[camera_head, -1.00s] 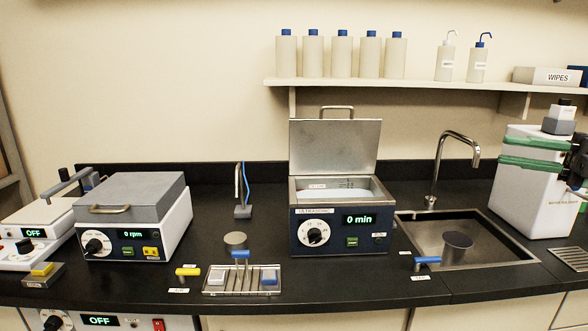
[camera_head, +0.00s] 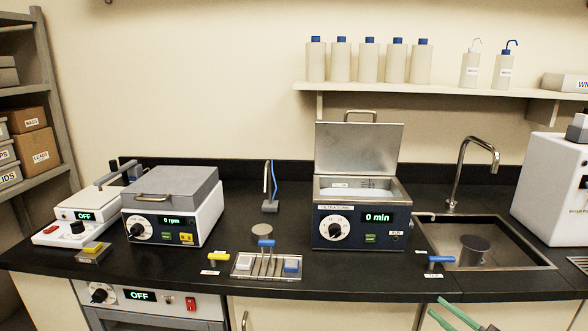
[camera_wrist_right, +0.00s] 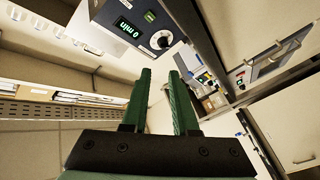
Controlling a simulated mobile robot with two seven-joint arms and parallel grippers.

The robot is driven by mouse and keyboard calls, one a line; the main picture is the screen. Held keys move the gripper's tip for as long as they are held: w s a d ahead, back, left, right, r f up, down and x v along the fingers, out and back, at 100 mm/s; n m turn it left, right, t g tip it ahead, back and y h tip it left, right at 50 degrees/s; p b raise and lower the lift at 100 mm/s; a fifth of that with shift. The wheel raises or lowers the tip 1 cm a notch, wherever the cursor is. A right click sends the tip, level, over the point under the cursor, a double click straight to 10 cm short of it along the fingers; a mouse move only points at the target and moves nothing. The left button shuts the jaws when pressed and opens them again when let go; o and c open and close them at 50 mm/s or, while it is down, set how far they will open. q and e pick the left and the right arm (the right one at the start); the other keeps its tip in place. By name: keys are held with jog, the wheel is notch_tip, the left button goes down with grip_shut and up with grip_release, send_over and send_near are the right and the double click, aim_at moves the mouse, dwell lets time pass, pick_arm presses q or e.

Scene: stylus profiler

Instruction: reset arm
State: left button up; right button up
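My right gripper (camera_head: 455,318) shows at the bottom right of the head view, in front of and below the counter's front edge. Its two green fingers are apart. In the right wrist view, the right gripper (camera_wrist_right: 160,78) has both green fingers spread with a gap between them, and nothing is held. My left gripper is not in view.
The black counter (camera_head: 400,287) carries an ultrasonic bath (camera_head: 360,228) with its lid up, a centrifuge-like box (camera_head: 172,212), a tool tray (camera_head: 266,268) and a sink (camera_head: 485,250). A white instrument (camera_head: 550,185) stands at the right. Shelves (camera_head: 55,130) stand at the left.

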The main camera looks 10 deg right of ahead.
jog(key=s+a+f+m+g+h+p, duration=0.1)
jog(key=s+a+f+m+g+h, duration=0.1)
jog(key=s+a+f+m, duration=0.35)
jog(key=s+a+f+m+g+h, duration=0.1)
jog(key=s+a+f+m+h, duration=0.15)
jog(key=a+f, duration=0.5)
jog(key=s+a+f+m+g, duration=0.1)
jog(key=s+a+f+g, duration=0.1)
jog(key=s+a+f, duration=0.2)
jog(key=s+a+f+m+g, duration=0.1)
jog(key=s+a+f+g, duration=0.2)
jog(key=s+a, duration=0.5)
jog(key=shift+s+a+f+m+p, duration=0.2)
jog(key=shift+a+f+m+p, duration=0.25)
jog(key=shift+f, duration=0.3)
